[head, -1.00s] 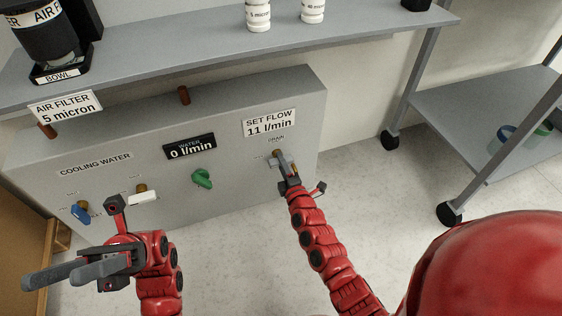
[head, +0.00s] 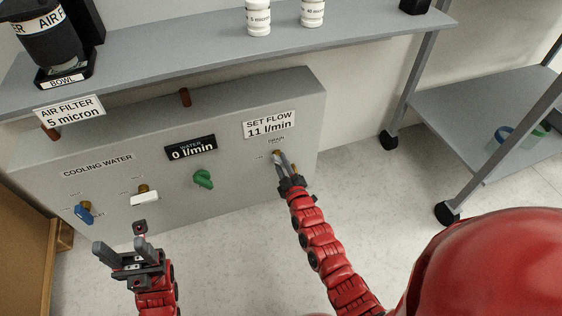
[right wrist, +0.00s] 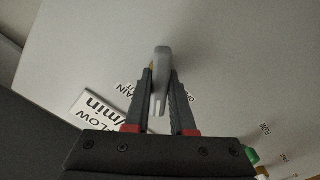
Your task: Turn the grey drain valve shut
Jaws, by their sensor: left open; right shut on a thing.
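The grey drain valve handle (right wrist: 161,70) is between the two fingers of my right gripper (right wrist: 161,82) in the right wrist view, with its forked end toward the gripper. In the head view my right gripper (head: 281,163) is shut on it at the panel, below the DRAIN label (head: 277,140). The fingers hide most of the handle there, and a bit of brass (head: 276,153) shows at their tips. My left gripper (head: 115,245) is open and empty, low in front of the panel's left part, fingers pointing up in the picture.
The grey panel (head: 240,110) also carries a green valve (head: 203,179), a white handle (head: 145,198) and a blue handle (head: 84,211). The display (head: 191,147) reads 0 l/min, and the sign (head: 269,123) reads SET FLOW 11 l/min. A grey shelf (head: 180,60) overhangs the panel.

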